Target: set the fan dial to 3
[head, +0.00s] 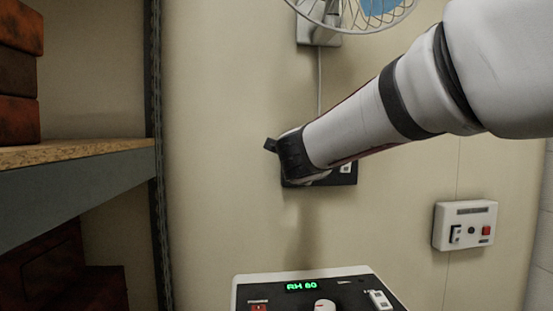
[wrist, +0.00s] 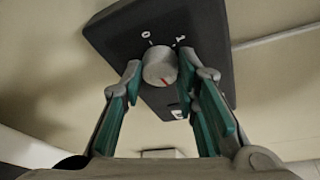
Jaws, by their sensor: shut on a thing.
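The fan dial (wrist: 157,66) is a round grey knob on a dark wall plate (wrist: 110,38). In the wrist view a red line on the knob points toward the bottom of the picture, slightly right. The marks 0 and 1 show above the knob; other marks are not visible. My gripper (wrist: 160,70) is shut on the dial, one finger on each side. In the head view my gripper (head: 294,158) covers the dial and most of the plate (head: 347,177). The wall fan (head: 350,14) is above, partly out of frame, with a cable running down toward the plate.
A white switch box (head: 465,226) with a red button is on the wall to the right. A white unit (head: 250,284) with a green display and a knob is below. A shelf (head: 70,154) with reddish boxes (head: 18,70) stands at left.

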